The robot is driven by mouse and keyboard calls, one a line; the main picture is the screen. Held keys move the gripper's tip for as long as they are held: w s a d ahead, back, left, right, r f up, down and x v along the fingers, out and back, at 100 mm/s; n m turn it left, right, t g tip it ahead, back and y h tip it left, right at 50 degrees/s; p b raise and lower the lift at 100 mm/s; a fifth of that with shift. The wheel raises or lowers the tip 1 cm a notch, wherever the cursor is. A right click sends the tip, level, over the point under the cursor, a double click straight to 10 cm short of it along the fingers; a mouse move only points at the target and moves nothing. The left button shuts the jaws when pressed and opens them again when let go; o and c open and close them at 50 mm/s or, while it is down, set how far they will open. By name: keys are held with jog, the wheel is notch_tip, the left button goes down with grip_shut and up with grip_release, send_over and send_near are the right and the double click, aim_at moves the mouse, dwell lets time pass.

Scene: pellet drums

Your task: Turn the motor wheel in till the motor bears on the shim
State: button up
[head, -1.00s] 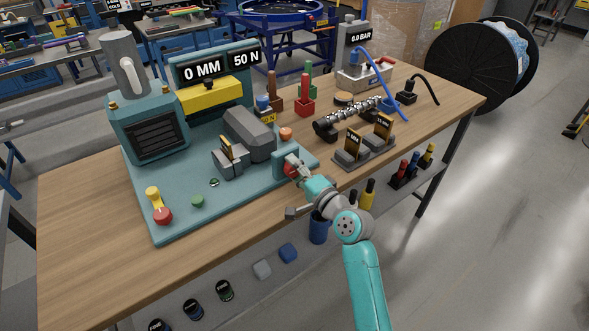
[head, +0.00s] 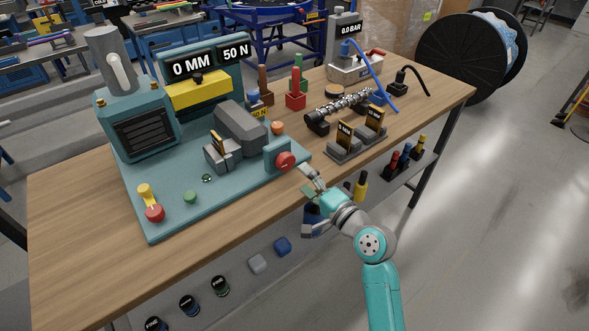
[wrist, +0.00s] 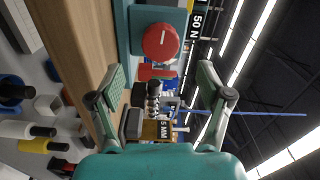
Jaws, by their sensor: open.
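The red motor wheel (head: 285,162) sits on a teal bracket at the right front of the teal baseplate (head: 170,208). In the wrist view the wheel (wrist: 160,42) faces me with a pale mark on its rim side. Behind the bracket lies a grey motor-like block (head: 238,124). A smaller grey block with an upright brass-coloured plate (head: 218,144), perhaps the shim, stands left of it; I cannot tell whether they touch. My gripper (head: 308,178) is open and empty, to the right of the wheel and apart from it. Both fingers show spread in the wrist view (wrist: 163,80).
The display (head: 208,58) reads 0 MM and 50 N. A grey stand with labelled plates (head: 358,143) and a metal screw shaft (head: 342,106) stand right of the baseplate.

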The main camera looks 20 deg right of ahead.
jog(key=shift+v, duration=1.9)
jog(key=s+a+f+n+g+h, duration=0.1)
jog(key=s+f+n+h, duration=0.15)
jog(key=s+f, duration=0.6)
jog(key=s+a+f+n+g+h, duration=0.1)
jog(key=s+f+h, duration=0.3)
jog(key=s, duration=0.8)
jog(key=s+a+r+n, duration=0.1)
jog(key=s+n, duration=0.3)
jog(key=s, duration=0.7)
jog(key=s+r+n, duration=0.3)
jog(key=s+n, duration=0.2)
jog(key=s, duration=0.6)
jog(key=shift+a+y, duration=0.4)
jog(key=shift+y, duration=0.05)
jog(key=shift+n, duration=0.25)
